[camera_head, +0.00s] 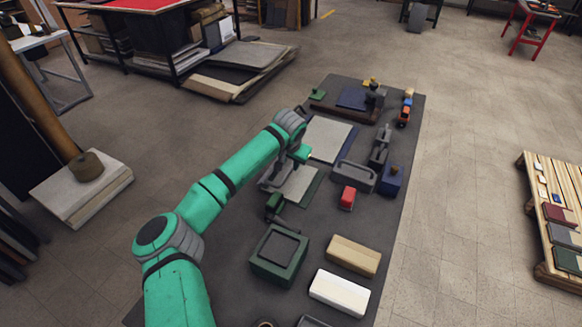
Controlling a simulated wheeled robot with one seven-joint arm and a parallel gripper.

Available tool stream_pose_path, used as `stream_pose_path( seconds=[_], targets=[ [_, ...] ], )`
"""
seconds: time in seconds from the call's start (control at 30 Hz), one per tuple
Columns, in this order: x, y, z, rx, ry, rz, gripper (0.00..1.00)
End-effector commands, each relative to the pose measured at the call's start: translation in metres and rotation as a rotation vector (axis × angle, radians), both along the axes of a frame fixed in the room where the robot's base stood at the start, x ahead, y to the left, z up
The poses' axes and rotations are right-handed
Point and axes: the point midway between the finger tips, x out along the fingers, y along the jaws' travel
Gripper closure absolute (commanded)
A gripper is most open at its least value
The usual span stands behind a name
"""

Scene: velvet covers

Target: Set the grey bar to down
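The grey bar is hard to single out. A dark grey piece shaped like a long handle (355,175) lies right of the middle of the dark table (392,232). A narrow grey upright piece (380,148) stands behind it to the right. I cannot tell which of them is the bar, or its setting. My green arm reaches over the table from the lower left. My gripper (272,182) hangs below the wrist, over or near a pale panel (298,186), left of both grey pieces and apart from them. Its fingers are small and partly hidden, so its opening is unclear.
A red block (347,198) and a blue box (391,180) stand near the grey pieces. A green box (278,254), a tan block (353,255) and a white block (339,293) fill the near part. The table's right margin is mostly clear.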

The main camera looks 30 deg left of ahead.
Motion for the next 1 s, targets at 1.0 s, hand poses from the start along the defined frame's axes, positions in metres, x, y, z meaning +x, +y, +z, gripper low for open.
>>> stream_pose_path(
  seconds=[1.0],
  targets=[
    [0.022,0.011,-0.052,0.001,-0.001,-0.002,1.00]
  ],
)
